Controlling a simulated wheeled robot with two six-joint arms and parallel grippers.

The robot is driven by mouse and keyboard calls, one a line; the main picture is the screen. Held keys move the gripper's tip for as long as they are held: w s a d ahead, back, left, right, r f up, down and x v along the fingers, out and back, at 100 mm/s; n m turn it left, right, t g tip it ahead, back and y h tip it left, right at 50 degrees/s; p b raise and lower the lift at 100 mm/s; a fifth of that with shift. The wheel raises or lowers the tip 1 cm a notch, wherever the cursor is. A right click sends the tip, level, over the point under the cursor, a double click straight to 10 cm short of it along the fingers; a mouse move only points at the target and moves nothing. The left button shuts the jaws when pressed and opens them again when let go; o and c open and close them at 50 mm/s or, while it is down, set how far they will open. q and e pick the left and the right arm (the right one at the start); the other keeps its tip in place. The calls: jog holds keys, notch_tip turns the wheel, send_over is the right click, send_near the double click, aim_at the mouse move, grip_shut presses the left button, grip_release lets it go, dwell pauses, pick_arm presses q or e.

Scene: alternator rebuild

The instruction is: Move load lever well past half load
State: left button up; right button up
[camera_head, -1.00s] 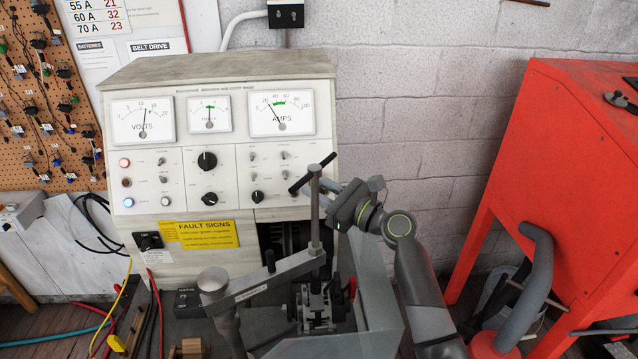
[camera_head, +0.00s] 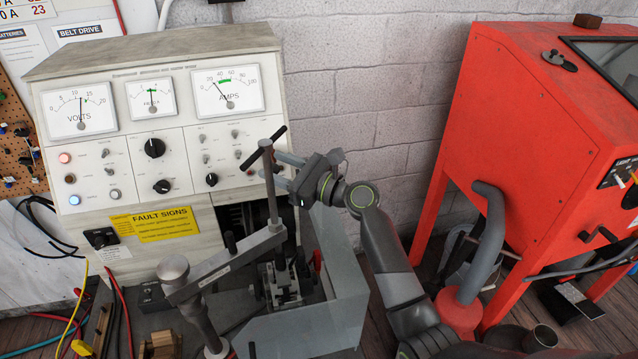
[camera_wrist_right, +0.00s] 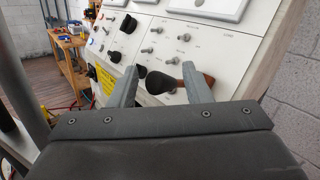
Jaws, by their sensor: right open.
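The load lever seems to be the dark rounded knob (camera_wrist_right: 160,83) on a brown arm, standing out from the panel in the right wrist view. My right gripper (camera_wrist_right: 160,72) is open, with one finger on each side of the knob. I cannot tell whether either finger touches it. In the head view the right gripper (camera_head: 280,173) is at the tester panel's lower right, and the T-handled post hides the lever. The amps meter (camera_head: 227,92) reads low, its needle left of the green band. My left gripper is not in view.
The T-handled post (camera_head: 271,190) stands in front of my right fingers. A grey slanted guard (camera_head: 335,265) is below my right wrist. The panel (camera_head: 120,150) carries knobs and switches. A red cabinet (camera_head: 530,130) stands at the right. Bare wall lies between.

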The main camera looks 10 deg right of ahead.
jog(key=b+v, duration=0.4)
jog(key=v, duration=1.1)
jog(key=shift+w+f, duration=0.1)
jog(key=shift+s+d+b, duration=0.4)
jog(key=shift+s+d, duration=0.05)
